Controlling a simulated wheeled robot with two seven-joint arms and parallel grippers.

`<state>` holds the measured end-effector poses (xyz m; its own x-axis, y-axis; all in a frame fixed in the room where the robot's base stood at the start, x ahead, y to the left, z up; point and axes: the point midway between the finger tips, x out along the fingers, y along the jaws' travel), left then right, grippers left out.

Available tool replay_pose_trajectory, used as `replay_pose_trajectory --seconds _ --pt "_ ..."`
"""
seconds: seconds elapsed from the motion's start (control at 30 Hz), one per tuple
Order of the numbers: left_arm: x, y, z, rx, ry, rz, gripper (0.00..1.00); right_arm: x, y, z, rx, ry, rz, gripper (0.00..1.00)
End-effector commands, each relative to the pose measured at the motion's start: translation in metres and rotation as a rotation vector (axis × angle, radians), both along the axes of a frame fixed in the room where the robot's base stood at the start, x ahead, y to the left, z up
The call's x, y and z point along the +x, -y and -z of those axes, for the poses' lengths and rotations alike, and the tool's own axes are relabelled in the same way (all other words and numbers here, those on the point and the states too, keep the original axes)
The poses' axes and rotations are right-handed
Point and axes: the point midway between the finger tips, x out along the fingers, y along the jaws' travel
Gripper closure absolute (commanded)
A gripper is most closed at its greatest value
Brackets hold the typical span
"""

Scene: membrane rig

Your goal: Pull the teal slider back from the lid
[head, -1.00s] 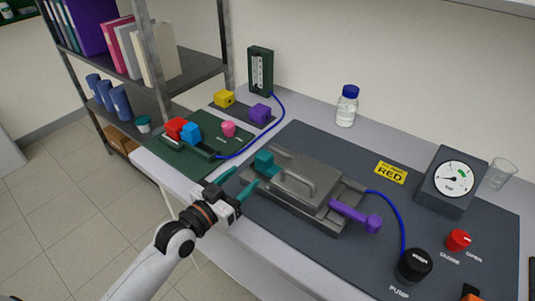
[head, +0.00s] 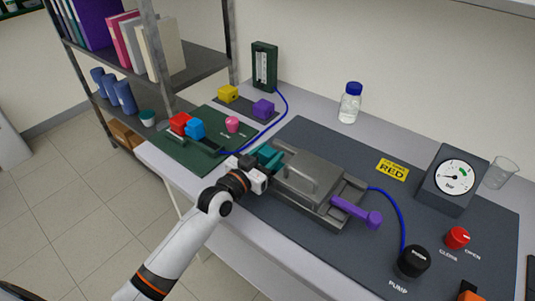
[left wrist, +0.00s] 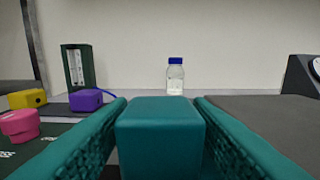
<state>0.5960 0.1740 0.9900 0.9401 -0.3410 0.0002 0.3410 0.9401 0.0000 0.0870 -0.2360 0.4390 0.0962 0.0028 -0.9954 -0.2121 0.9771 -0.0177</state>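The teal slider (head: 267,157) is a block at the left end of the grey metal lid (head: 311,181). My left gripper (head: 264,163) is at the slider, its arm reaching in from the lower left. In the left wrist view the slider (left wrist: 160,130) fills the space between my two teal fingers, one on each side. The fingers lie very close to its sides; whether they press on it I cannot tell. In the head view the fingers are mostly hidden against the slider.
A purple handle (head: 357,211) sticks out on the lid's right side. A blue tube runs to the black pump knob (head: 414,261). A green board (head: 200,152) with coloured blocks lies behind left. A gauge (head: 450,180) and a bottle (head: 349,103) stand farther back.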

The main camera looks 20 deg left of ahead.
Motion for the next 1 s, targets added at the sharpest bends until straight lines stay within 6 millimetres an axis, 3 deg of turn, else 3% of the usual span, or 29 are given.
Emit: replay_pose_trajectory --seconds 0.03,0.27,0.43,0.7,0.93,0.97,1.0 --pt "0.0 0.0 0.0 0.0 0.0 0.0 0.63 -0.001 0.001 0.0 -0.001 -0.002 0.0 0.64" --pt "0.0 0.0 0.0 0.0 0.0 0.0 1.0 -0.003 0.002 0.0 -0.002 -0.005 0.0 0.64" --pt "0.001 -0.004 0.001 0.002 0.0 0.0 1.0 -0.004 0.001 0.002 -0.002 -0.006 0.0 0.64" --pt "0.01 -0.027 0.001 0.004 -0.001 0.0 1.0 -0.004 0.001 0.012 -0.001 -0.006 0.0 0.64" --pt "0.01 -0.028 0.0 0.001 -0.001 -0.002 1.0 -0.004 0.0 0.011 0.0 -0.006 -0.001 0.64" --pt "0.01 -0.028 0.0 0.001 -0.001 -0.002 0.62 -0.004 0.0 0.011 0.0 -0.006 -0.001 0.64" --pt "0.01 -0.028 0.0 0.001 -0.001 -0.002 0.56 -0.004 0.0 0.011 0.0 -0.006 -0.001 0.64"
